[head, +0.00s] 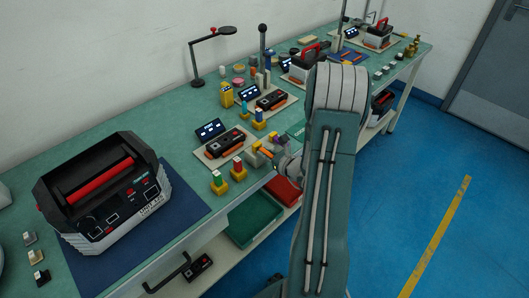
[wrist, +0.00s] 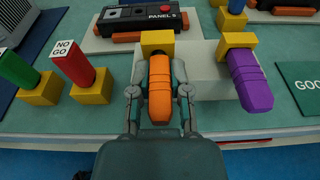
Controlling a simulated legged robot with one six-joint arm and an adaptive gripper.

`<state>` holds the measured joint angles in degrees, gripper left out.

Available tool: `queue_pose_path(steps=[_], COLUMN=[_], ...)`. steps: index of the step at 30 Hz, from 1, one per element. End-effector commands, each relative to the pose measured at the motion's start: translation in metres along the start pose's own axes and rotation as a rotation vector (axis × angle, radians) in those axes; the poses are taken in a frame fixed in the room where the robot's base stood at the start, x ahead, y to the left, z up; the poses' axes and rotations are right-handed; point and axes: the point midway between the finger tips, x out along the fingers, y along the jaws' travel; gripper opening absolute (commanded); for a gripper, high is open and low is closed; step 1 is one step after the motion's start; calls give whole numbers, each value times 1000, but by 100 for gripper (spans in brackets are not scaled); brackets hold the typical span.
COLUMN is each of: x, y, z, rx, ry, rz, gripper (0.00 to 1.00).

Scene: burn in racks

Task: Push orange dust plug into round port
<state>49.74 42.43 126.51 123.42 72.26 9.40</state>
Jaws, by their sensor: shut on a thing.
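In the wrist view the orange dust plug (wrist: 159,92) lies between the two fingers of my gripper (wrist: 160,105), which is shut on it. The plug's far end meets or overlaps a yellow block (wrist: 157,40); I cannot tell if it still sits in it. A purple plug (wrist: 249,80) stands to the right, at another yellow block (wrist: 237,41). Panel 5 (wrist: 140,20), a black device, lies beyond on a pale mat. I cannot make out which opening is the round port. In the head view my gripper (head: 283,160) is at the bench's front edge, partly hidden by my arm.
A red NO GO gauge (wrist: 72,65) and a green gauge (wrist: 16,70) stand left in yellow bases. A pale fixture (wrist: 205,70) lies behind the plugs. A green mat (wrist: 300,88) is at right. A large black and red unit (head: 105,190) occupies the bench's left end.

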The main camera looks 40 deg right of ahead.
Motion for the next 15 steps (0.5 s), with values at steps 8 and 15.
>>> queue_pose_path(steps=[8,15], x=[-3,-6], y=[0,0], z=[-1,-1], rx=[0,0], ry=[0,0], rz=[0,0], gripper=[0,0])
